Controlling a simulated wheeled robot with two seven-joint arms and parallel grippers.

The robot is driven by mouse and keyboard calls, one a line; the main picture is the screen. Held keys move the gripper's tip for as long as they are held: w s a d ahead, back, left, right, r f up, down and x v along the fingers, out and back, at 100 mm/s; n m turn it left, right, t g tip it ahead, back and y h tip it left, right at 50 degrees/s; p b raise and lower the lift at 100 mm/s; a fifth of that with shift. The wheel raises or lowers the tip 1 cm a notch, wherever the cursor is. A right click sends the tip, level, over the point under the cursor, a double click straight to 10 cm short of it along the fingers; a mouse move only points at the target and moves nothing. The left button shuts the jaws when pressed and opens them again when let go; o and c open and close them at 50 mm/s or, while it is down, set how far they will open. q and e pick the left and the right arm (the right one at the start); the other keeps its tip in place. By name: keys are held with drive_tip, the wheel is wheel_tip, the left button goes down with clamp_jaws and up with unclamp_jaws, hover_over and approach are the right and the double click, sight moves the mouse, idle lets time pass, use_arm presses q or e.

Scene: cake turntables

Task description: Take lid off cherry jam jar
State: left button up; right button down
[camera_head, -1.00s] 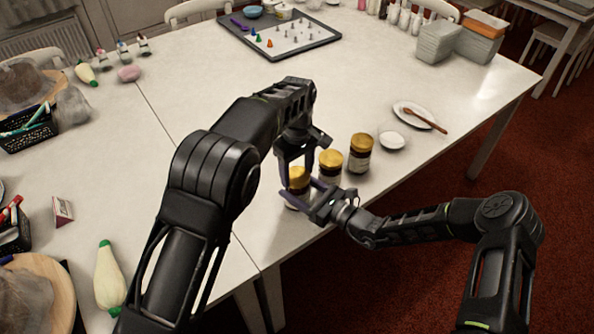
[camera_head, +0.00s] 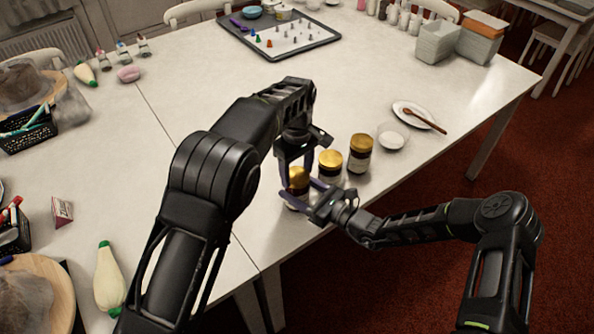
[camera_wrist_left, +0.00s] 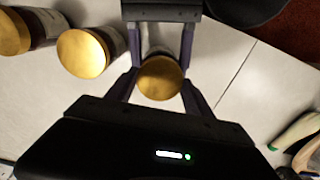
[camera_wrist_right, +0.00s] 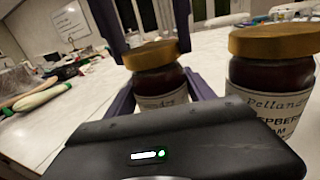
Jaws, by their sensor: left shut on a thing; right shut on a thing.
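Three jars with gold lids stand in a row near the table's front edge. The leftmost jar (camera_head: 297,201) is the one between my grippers; its label in the right wrist view (camera_wrist_right: 165,98) is partly covered, so I cannot read its flavour. My left gripper (camera_head: 297,172) reaches down from above and is shut on this jar's gold lid (camera_wrist_left: 160,78). My right gripper (camera_head: 304,196) comes in low from the right and is shut on the jar's body. The jar stands upright, and the lid sits on it.
The middle jar (camera_head: 330,167) and the right jar (camera_head: 360,154) stand close by on the right. Beyond them are a small white dish (camera_head: 391,140) and a plate with a wooden spoon (camera_head: 425,119). A tray (camera_head: 330,43) lies at the back. The table's middle is clear.

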sight(297, 175)
use_arm(q)
drive_tip(key=shift+r, duration=0.15)
drive_tip(key=shift+r, duration=0.9)
drive_tip(key=shift+r, duration=2.05)
use_arm(e)
drive_tip(key=shift+c, duration=1.3)
unclamp_jaws()
